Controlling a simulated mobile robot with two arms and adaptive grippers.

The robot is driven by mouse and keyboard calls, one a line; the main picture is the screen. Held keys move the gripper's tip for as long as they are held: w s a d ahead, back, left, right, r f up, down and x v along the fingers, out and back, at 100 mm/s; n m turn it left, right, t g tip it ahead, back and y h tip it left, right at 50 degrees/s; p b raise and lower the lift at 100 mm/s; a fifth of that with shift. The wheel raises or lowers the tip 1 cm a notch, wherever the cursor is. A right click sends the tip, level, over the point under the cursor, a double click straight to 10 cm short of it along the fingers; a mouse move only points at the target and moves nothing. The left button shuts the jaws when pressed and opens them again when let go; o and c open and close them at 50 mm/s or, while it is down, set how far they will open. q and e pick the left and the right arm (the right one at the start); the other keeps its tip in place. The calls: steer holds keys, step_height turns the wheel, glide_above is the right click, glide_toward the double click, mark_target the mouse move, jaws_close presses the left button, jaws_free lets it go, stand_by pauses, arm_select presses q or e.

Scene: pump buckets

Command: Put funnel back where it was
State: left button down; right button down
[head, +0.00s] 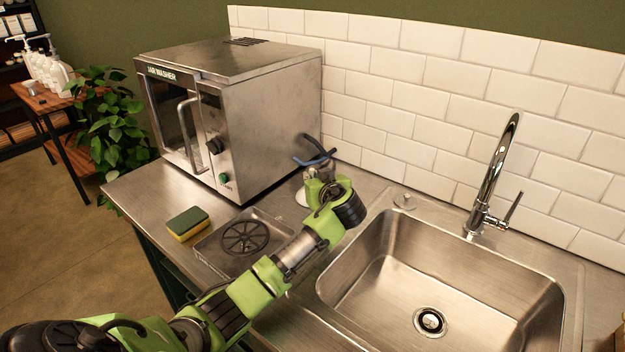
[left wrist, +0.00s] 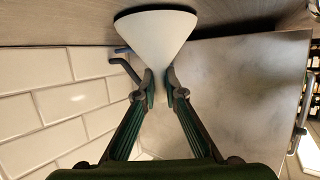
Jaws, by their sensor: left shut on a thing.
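The white funnel (left wrist: 157,38) is between the fingertips of my left gripper (left wrist: 161,88), which is shut on its narrow stem. In the left wrist view its wide mouth points toward the steel counter (left wrist: 60,20); I cannot tell whether it touches. In the head view only a small white edge of the funnel (head: 301,197) shows. My left gripper (head: 318,172) hides the rest, between the jar washer (head: 255,120) and the sink (head: 440,275). My right gripper is not in view.
A dark, blue-ended bent piece (head: 315,160) is close by the gripper near the tiled wall (head: 380,95). A sponge (head: 188,223) and a shallow drain tray (head: 205,250) lie on the counter. A faucet (head: 490,185) stands behind the sink.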

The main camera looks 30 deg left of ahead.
arm_select(q)
steer(key=c, duration=2.5)
jaws_free()
steer(key=shift+f, duration=0.2)
steer(key=shift+c, duration=0.2)
steer(key=o, duration=0.4)
steer(key=shift+o, duration=0.2)
steer(key=shift+r, duration=0.15)
steer(key=shift+d+r, duration=0.1)
steer(key=shift+d, duration=0.05)
steer(key=b+v, duration=0.1)
steer(key=v, duration=1)
steer(key=shift+s+d, duration=0.15)
steer(key=shift+s, duration=0.25)
steer(key=shift+r, duration=0.1)
